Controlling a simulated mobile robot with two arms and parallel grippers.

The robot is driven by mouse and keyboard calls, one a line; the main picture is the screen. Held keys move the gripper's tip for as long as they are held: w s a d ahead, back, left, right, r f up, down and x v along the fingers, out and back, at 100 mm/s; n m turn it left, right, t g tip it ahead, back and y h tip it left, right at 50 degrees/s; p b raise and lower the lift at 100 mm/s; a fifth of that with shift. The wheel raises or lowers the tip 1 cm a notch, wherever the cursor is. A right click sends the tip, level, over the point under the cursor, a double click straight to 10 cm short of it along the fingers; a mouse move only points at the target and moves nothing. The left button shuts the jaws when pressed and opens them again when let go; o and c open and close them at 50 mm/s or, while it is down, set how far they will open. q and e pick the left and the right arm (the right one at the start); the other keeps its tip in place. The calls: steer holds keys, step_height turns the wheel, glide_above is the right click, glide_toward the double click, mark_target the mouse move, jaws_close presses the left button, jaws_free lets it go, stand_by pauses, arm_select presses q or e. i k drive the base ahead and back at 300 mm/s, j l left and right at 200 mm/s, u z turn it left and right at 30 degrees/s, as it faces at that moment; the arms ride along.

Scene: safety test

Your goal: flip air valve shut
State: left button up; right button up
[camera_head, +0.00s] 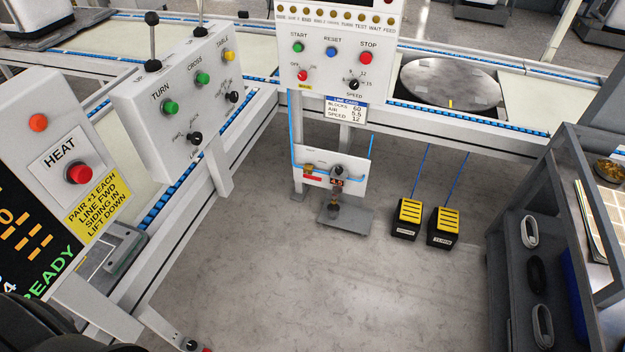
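The air panel (352,160) is a small white plate low under the middle machine. At its left are a small brass fitting (308,168) and a red bar (313,179) lying nearly level; this looks like the air valve, but it is too small to be sure. Right of it are a dark round knob (338,171) and a red-digit display (337,182) that seems to read 4.5. Blue air lines (292,140) run up from the panel's sides. Neither gripper is in view, and nothing touches the panel.
A control box with START, RESET and STOP buttons (335,55) stands above the panel. Two yellow-topped pedals (443,226) are on the floor to its right. A dark shelf cart (530,270) stands at right; conveyor and HEAT box (62,150) at left. Middle floor is clear.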

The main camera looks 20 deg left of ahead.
mark_target(318, 178)
steer(key=i+j, duration=0.15)
steer(key=i, duration=0.25)
steer(key=i+j, duration=0.2)
steer(key=i, duration=0.25)
steer(key=i+j, duration=0.15)
steer(key=i, duration=0.25)
steer(key=i+j, duration=0.2)
steer(key=i, duration=0.2)
steer(key=u, duration=0.05)
